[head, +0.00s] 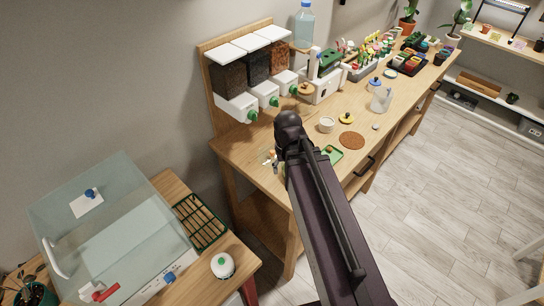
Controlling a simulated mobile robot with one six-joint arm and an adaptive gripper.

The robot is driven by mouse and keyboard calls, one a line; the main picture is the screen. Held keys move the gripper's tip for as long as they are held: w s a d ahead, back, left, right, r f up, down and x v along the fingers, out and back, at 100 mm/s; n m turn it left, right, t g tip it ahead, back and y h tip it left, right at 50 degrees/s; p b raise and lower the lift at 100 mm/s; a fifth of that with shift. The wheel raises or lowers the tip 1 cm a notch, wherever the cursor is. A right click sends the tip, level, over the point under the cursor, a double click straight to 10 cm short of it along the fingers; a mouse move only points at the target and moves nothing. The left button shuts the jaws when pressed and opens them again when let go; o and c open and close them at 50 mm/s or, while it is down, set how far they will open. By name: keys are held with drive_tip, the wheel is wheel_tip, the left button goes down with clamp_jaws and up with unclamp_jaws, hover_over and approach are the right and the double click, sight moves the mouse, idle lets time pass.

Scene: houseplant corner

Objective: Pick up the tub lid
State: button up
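A small round yellow piece with a dark top (346,118) lies on the wooden bench; it may be the tub lid, but it is too small to be sure. A small pale tub (327,125) stands just left of it, apart from it. My dark arm reaches up from the bottom of the head view over the bench's near end, with its bulky joint left of the pale tub. My gripper's fingers are hidden, so its opening and anything in it do not show.
A brown round mat (351,141) and a green tray (333,154) lie near the front edge. A clear jug (381,99) stands farther right. Dispensers (250,80) line the wall. A glass tank (115,235) stands lower left. Small items lie left of my arm.

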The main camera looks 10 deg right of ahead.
drive_tip(key=n, duration=0.2)
hover_over(272, 151)
drive_tip(key=shift+a+r, duration=0.1)
drive_tip(key=shift+r, duration=0.15)
drive_tip(key=shift+f, duration=0.15)
wheel_tip(272, 151, down, 8)
drive_tip(key=b, duration=0.8)
drive_tip(key=shift+f, duration=0.2)
idle(0.4)
drive_tip(key=shift+f+b, duration=2.6)
drive_tip(key=shift+b, duration=0.1)
clamp_jaws()
